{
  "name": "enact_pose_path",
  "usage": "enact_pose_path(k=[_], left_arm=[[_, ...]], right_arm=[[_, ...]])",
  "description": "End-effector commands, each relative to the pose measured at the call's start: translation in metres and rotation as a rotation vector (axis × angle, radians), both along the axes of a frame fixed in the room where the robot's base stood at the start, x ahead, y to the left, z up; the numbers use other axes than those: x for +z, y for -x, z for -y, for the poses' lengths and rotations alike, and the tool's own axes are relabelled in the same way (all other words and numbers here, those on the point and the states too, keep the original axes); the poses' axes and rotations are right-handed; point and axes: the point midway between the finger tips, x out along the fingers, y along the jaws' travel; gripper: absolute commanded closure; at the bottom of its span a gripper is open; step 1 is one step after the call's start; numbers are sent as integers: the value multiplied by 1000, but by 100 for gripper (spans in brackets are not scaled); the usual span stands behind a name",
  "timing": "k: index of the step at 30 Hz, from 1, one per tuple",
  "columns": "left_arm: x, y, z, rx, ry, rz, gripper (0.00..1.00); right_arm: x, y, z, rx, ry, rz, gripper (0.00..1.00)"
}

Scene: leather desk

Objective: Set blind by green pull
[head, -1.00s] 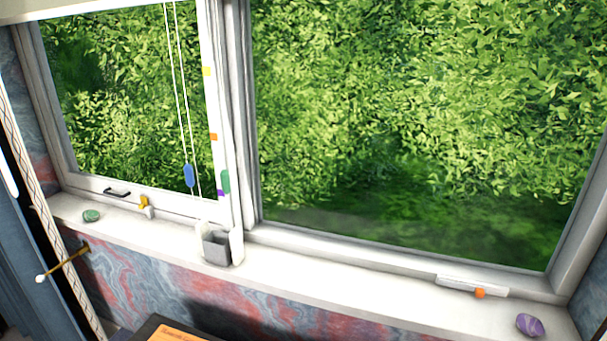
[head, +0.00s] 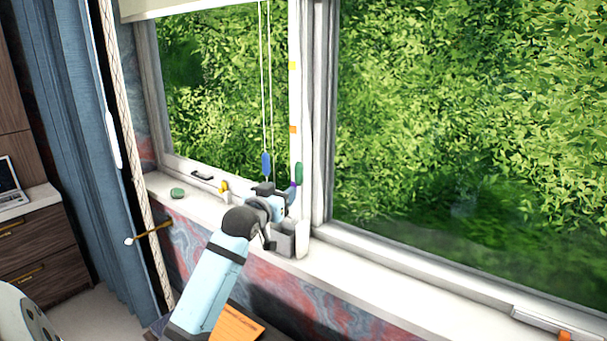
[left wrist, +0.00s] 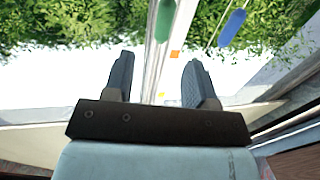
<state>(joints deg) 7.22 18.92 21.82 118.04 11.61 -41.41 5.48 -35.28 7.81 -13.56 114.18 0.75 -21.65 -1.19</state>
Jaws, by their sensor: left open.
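The green pull (head: 299,173) hangs against the white window post, just right of the blue pull (head: 265,163), which hangs from white cords. The blind (head: 200,8) shows as a cream strip at the top of the left window. My left gripper (head: 278,193) is open and empty, just below and left of the green pull in the head view. In the left wrist view the green pull (left wrist: 165,18) lies beyond the gap between the fingertips (left wrist: 161,60), apart from them. The blue pull (left wrist: 232,27) is to its right. My right gripper is not in view.
Yellow (head: 292,66) and orange (head: 293,129) marks sit on the post. A grey holder (head: 284,241) stands on the sill under my gripper. A yellow item (head: 224,187), window handle (head: 202,175) and green stone (head: 177,193) are left. The right sill is mostly clear.

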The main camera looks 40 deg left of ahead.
Motion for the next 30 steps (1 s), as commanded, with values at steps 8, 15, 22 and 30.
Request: enact_pose_path(k=[8,15,22,30], left_arm=[[11,-28,-16,10,5,14,48],[11,-78,-31,9,5,14,48],[9,-115,-42,9,6,12,48],[8,-131,-47,9,3,13,48]], right_arm=[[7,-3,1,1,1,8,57],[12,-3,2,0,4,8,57],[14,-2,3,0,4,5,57],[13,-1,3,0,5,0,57]])
